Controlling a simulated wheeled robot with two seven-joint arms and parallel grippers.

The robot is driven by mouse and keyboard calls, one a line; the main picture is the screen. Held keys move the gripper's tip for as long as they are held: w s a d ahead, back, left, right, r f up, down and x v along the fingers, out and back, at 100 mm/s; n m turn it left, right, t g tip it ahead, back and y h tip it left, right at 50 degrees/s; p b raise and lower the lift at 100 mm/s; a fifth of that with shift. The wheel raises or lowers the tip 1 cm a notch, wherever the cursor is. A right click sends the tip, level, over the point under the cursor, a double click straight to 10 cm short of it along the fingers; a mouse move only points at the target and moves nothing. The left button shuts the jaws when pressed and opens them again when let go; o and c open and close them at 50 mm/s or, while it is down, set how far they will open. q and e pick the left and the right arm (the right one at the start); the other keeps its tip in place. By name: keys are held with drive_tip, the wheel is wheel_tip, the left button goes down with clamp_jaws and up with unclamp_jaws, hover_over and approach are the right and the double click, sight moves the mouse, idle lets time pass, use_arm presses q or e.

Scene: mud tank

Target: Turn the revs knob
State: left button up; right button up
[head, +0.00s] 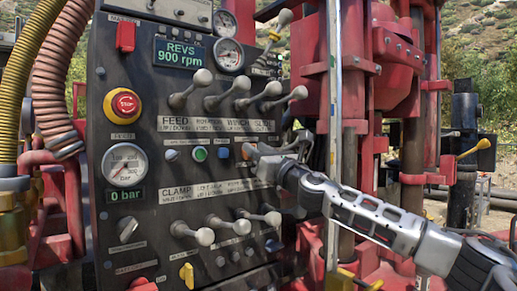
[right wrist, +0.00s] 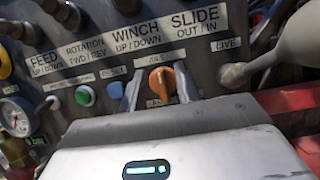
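The orange revs knob (right wrist: 162,82) sits on the dark control panel, below the WINCH and SLIDE labels in the right wrist view. In the head view a small orange part of it (head: 248,152) shows beside my gripper. My right gripper (right wrist: 157,79) is at the panel with one finger on each side of the knob. The fingers look apart, with a visible gap at least on the left side of the knob. Whether a fingertip touches it I cannot tell. The display (head: 180,53) reads REVS 900 rpm. My left gripper is not in view.
Lever rows stand above (head: 240,88) and below (head: 226,224) the knob. A green button (head: 199,154) and a blue one (head: 223,152) lie to its left. A red emergency stop (head: 125,104) is farther left. A thick lever (right wrist: 235,74) is close on the right.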

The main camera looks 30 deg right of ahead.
clamp_jaws()
drive_tip(key=shift+m, duration=0.5)
drive_tip(key=shift+d+f+m+g+h, duration=0.1)
drive_tip(key=shift+m+g+h, duration=0.95)
drive_tip(key=shift+m, duration=2.3)
drive_tip(key=shift+d+f+m+g+h, duration=0.15)
drive_tip(key=shift+m+g+h, duration=0.85)
drive_tip(key=shift+m, duration=2.3)
drive_tip(key=shift+d+f+m+g+h, duration=0.1)
drive_tip(key=shift+m+g+h, duration=0.35)
drive_tip(key=shift+m+h, duration=2.05)
drive_tip(key=shift+m+y, duration=0.95)
drive_tip(key=shift+m, duration=0.2)
